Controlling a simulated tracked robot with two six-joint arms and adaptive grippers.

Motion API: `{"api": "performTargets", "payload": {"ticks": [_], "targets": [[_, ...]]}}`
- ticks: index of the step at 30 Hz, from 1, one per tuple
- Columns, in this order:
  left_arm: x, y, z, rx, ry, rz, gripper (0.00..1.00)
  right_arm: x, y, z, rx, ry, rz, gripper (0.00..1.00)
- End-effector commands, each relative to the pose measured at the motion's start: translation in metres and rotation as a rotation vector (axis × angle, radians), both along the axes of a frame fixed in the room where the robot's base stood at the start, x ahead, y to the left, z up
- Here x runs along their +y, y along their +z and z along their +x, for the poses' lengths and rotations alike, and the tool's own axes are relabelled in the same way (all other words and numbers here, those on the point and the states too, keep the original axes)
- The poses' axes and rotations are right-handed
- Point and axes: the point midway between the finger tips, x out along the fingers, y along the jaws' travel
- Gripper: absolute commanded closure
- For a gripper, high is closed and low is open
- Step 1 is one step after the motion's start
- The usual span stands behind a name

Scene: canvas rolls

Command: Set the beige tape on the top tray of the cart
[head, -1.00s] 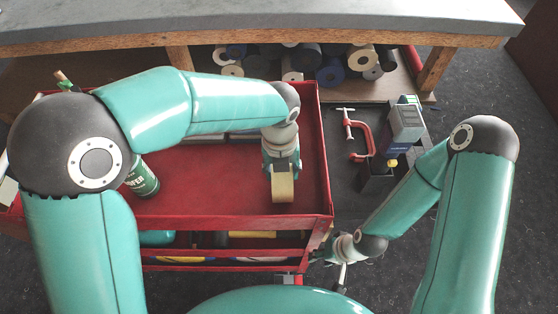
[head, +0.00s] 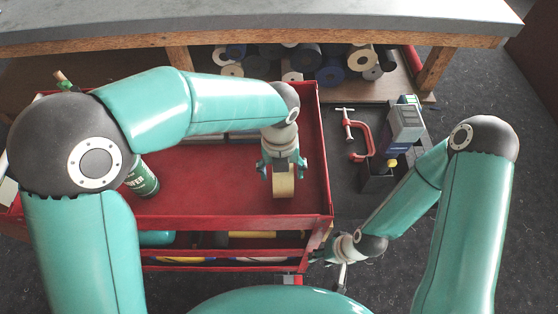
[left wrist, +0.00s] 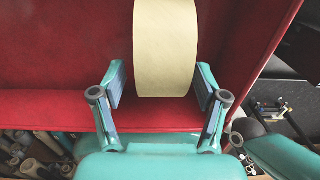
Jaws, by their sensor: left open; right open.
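The beige tape (head: 283,184) is on the red top tray (head: 220,207) of the cart, near its right side. It also shows between the fingers in the left wrist view (left wrist: 166,50). My left gripper (head: 283,163) is open around the tape, with a gap on each side of it. The tape appears to rest on the tray floor. My right gripper (head: 326,254) is low beside the cart's front right corner, small and partly hidden; it holds nothing that I can see.
A dark green can (head: 142,180) stands on the tray at the left, partly behind my left arm. A red clamp (head: 357,137) and a boxy container (head: 402,127) lie right of the cart. Several rolls (head: 330,72) fill the shelf under the grey workbench (head: 250,17).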

Motion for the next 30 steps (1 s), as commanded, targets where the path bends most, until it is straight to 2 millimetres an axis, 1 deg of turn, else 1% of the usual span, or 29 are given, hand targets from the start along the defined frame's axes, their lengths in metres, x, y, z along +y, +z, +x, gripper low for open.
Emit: {"api": "performTargets", "payload": {"ticks": [5,12,15,18,22,30], "targets": [[0.000,0.025,0.001,-0.006,0.002,-0.004,0.27,0.000,-0.002,0.000,0.000,0.000,0.000,0.59],[0.002,0.075,0.001,-0.007,0.002,-0.004,0.27,0.000,-0.002,0.000,0.000,0.000,0.000,0.59],[0.003,0.093,0.001,-0.007,0.001,-0.004,0.27,0.000,-0.002,0.000,0.000,0.000,0.000,0.59],[0.003,0.107,0.001,-0.007,0.002,-0.004,0.27,0.000,-0.001,0.000,0.000,0.000,0.000,0.59],[0.004,0.117,0.001,-0.006,0.002,-0.004,0.27,0.000,-0.001,0.000,0.000,0.000,0.000,0.59],[0.004,0.119,0.001,-0.006,0.003,-0.004,0.27,0.000,-0.001,0.000,0.000,0.000,0.000,0.59]]}}
